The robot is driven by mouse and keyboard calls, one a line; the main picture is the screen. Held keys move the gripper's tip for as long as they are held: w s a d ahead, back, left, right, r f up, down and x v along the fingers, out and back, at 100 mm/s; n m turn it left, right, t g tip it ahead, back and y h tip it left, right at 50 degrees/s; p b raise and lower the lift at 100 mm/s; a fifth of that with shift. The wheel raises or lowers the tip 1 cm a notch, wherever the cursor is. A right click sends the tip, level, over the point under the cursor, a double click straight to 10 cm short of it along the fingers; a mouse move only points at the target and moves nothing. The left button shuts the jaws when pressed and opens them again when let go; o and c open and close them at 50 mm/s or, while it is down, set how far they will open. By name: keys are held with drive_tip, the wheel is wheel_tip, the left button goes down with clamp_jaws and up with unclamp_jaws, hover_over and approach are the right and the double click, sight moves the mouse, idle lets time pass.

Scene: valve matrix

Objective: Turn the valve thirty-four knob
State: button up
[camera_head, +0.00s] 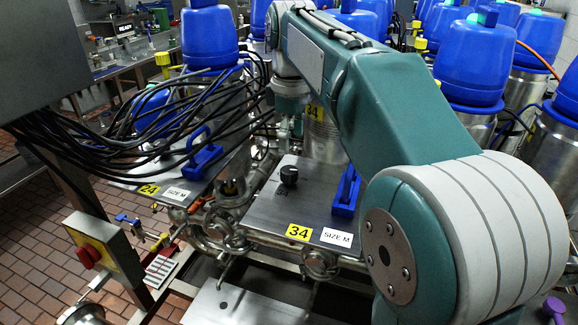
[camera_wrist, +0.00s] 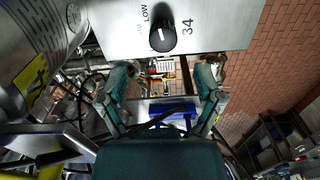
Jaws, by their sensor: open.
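The valve thirty-four knob (camera_head: 289,176) is a small black knob standing on a grey metal plate (camera_head: 262,208) with a yellow 34 label (camera_head: 299,232). In the wrist view the knob (camera_wrist: 161,36) is round and black with a white mark, beside the printed words "LOW" and "34" on a pale plate (camera_wrist: 225,25). My gripper (camera_wrist: 165,80) is open, its two teal fingers apart with nothing held between them. The knob shows above the gap between the fingertips, apart from both. In the head view my gripper is small and hard to make out behind the knob.
A blue handle (camera_head: 346,191) stands on the plate right of the knob. Black cables (camera_head: 150,130) hang over the neighbouring plate 24 at left. Blue-topped metal housings (camera_head: 209,38) crowd the back. A grey box (camera_head: 45,55) fills the upper left.

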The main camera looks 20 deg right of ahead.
sight(289, 169)
drive_tip(key=f, duration=0.4)
drive_tip(key=a+f, duration=0.1)
drive_tip(key=f, duration=0.1)
drive_tip(key=shift+f, duration=0.25)
drive_tip(key=shift+d+f, duration=0.15)
drive_tip(key=shift+f, duration=0.1)
drive_tip(key=shift+d, duration=0.1)
drive_tip(key=c, duration=1.2)
